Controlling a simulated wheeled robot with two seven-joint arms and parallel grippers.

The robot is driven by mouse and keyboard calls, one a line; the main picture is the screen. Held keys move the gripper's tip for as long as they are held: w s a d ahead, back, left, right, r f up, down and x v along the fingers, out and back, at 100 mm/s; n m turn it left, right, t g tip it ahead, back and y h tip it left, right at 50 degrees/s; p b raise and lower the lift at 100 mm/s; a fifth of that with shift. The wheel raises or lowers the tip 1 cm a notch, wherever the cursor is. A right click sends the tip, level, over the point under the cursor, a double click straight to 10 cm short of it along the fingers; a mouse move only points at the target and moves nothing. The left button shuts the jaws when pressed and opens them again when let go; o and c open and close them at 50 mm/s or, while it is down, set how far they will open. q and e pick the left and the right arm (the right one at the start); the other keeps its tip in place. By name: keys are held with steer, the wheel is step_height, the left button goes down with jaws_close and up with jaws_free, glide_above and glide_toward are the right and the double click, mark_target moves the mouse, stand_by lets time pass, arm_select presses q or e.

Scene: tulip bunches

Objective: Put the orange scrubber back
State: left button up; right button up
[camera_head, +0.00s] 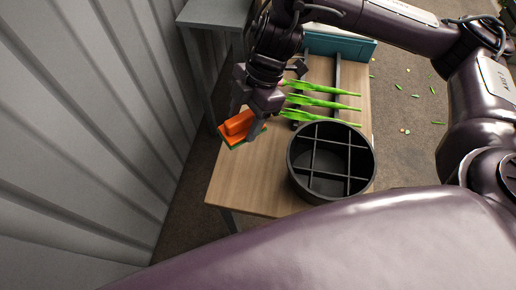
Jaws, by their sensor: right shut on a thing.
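The orange scrubber (238,123) has a green underside and is at the left edge of the wooden table (232,183). My right gripper (246,122) is shut on it, with one finger on each side. The scrubber is tilted and partly hidden by the fingers. I cannot tell whether its underside touches the table or is held just above it. My left gripper does not show.
A round black divided container (293,178) stands at the table's right front. Several green stems (325,103) lie across dark rails behind it. A teal box (352,48) is at the back. A corrugated wall (100,120) runs along the left. The table's front left is clear.

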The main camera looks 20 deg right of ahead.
step_height(320, 180, down, 13)
steer(key=b, duration=0.2)
steer(key=shift+a+f+b, duration=0.1)
steer(key=shift+b, duration=0.3)
steer(key=shift+w+f, duration=0.1)
steer(key=shift+f, duration=0.45)
step_height(320, 180, down, 3)
steer(key=shift+f+b, duration=0.2)
steer(key=shift+b, duration=0.4)
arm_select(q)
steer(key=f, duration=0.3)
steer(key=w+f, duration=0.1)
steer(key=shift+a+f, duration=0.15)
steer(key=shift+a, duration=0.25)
arm_select(e)
steer(key=shift+f, duration=0.15)
steer(key=shift+f, duration=0.1)
steer(key=o, duration=1)
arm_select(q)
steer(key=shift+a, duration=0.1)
